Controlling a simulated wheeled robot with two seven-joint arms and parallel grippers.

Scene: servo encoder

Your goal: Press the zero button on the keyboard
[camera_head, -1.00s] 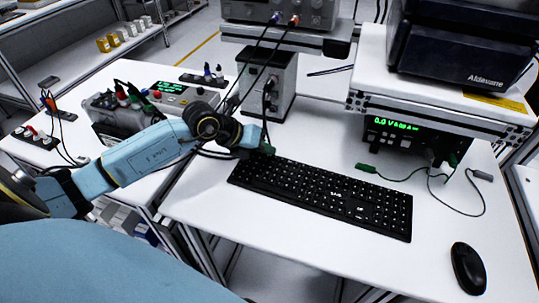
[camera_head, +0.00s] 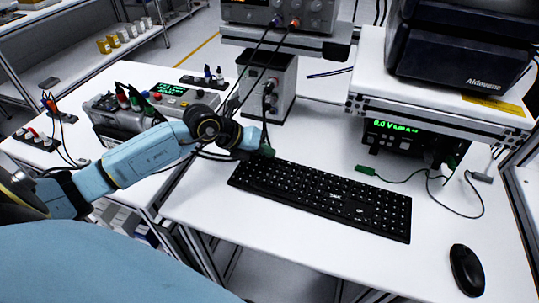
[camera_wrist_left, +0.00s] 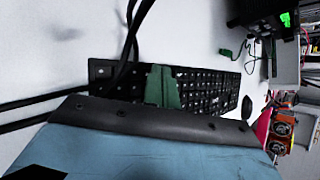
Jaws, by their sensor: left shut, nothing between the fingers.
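The black keyboard (camera_head: 320,200) lies on the white table, running from upper left to lower right in the head view. It also shows in the left wrist view (camera_wrist_left: 205,90), partly hidden behind my gripper and cables. Single key labels are too small to read. My left gripper (camera_head: 267,151) is at the keyboard's upper-left corner. Its green fingers (camera_wrist_left: 162,88) are together and empty, in front of the keyboard's near end in the wrist view. I cannot tell whether the fingertips touch a key. My right gripper is not in view.
A black mouse (camera_head: 467,269) lies right of the keyboard. A green-display meter (camera_head: 402,135) sits under a raised shelf, with a green-tipped cable (camera_head: 366,170) in front. Black cables hang by a grey box (camera_head: 270,85) close to my left gripper. The table below the keyboard is clear.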

